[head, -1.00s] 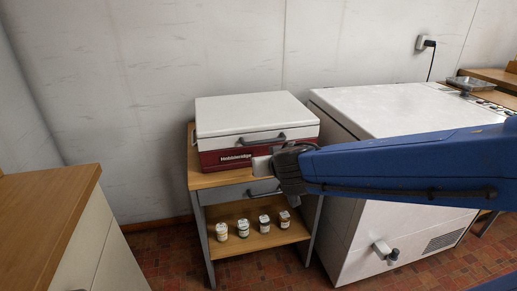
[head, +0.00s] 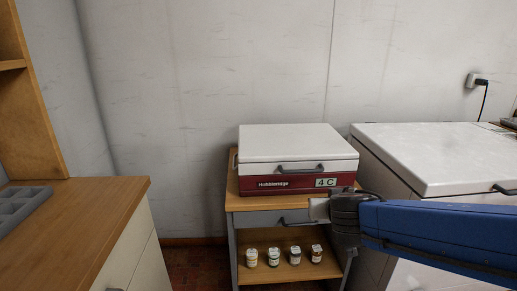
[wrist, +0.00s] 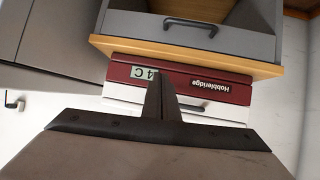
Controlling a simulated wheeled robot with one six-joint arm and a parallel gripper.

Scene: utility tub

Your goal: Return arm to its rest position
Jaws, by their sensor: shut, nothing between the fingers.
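My gripper (head: 320,209) is at the end of my blue arm, in front of the wooden stand's front edge and just below the red-fronted box. Its two fingers are together and empty, as the wrist view shows (wrist: 160,98). The box (head: 298,146) has a white lid, shut, with a dark handle, and a red front with a "4 C" display (head: 327,183). In the wrist view the box (wrist: 190,86) appears upside down behind the fingers. My arm hides part of the stand's right side.
The wooden stand (head: 238,203) has a grey drawer (head: 262,220) and a lower shelf with several small jars (head: 273,256). A white chest (head: 430,150) stands close on the right. A wooden counter (head: 85,205) with a grey tray (head: 18,207) is at left. Floor shows between counter and stand.

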